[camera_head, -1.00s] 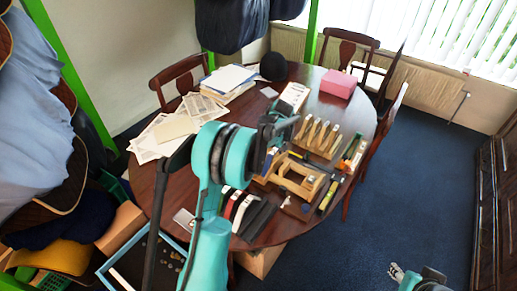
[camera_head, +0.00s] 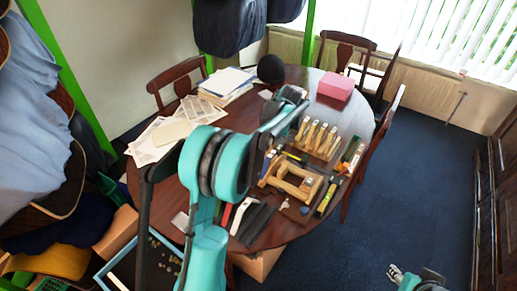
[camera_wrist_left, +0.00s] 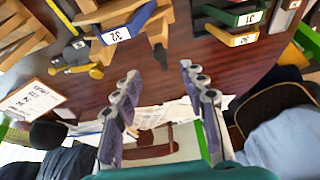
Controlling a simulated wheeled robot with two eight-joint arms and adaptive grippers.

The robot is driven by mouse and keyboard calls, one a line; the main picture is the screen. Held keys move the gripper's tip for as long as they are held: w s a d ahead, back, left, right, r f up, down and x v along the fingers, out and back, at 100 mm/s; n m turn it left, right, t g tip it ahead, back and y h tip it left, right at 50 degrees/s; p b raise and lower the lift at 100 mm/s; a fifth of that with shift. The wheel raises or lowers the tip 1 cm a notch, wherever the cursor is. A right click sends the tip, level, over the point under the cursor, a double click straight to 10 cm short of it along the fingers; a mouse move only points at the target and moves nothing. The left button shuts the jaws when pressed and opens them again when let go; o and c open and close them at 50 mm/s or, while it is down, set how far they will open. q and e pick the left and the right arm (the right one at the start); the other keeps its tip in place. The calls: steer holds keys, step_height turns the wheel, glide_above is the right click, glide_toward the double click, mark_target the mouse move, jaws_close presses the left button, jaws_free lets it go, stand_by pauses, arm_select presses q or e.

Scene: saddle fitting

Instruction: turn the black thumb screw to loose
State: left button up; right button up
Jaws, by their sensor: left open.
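A small black knob (camera_wrist_left: 160,56), possibly the thumb screw, shows on a wooden piece in the left wrist view. I cannot be sure it is the screw, and I cannot pick it out in the head view. My left gripper (camera_wrist_left: 160,76) is open and empty, its two fingers spread below the knob in the wrist picture. They look apart from it. In the head view my left arm reaches over the table and covers part of the tools. My right gripper (camera_head: 396,273) is low at the right, away from the table; its finger gap is too small to judge.
The wooden table (camera_head: 262,237) carries a wooden frame (camera_head: 305,187), several wooden-handled tools (camera_head: 318,139), a pink box (camera_head: 336,86) and a paper stack (camera_head: 228,82). Labelled wooden pieces, one with a green end (camera_wrist_left: 236,16), crowd the wrist view. Chairs stand around the table.

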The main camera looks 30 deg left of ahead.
arm_select(q)
steer(key=shift+v, duration=2.2)
steer(key=s+d+r+m+t+h, duration=0.1)
steer(key=s+d+r+m+t, duration=0.1)
steer(key=s+d+m, duration=0.4)
steer(key=s+d+r+m+t+h, duration=0.1)
steer(key=s+d+r+m, duration=0.15)
steer(key=s, duration=0.55)
steer(key=s+d+f+m+t+h, duration=0.1)
steer(key=s+d+f+m, duration=0.2)
steer(key=s, duration=0.3)
steer(key=s+d+f+m+t+h+b, duration=0.1)
steer(key=s+d+f+m+t, duration=0.1)
steer(key=s+d+m, duration=0.2)
steer(key=s, duration=0.3)
steer(key=shift+s+d+f+m+t, duration=0.2)
steer(key=shift+d+f+m+t, duration=0.1)
steer(key=shift+f+m, duration=0.1)
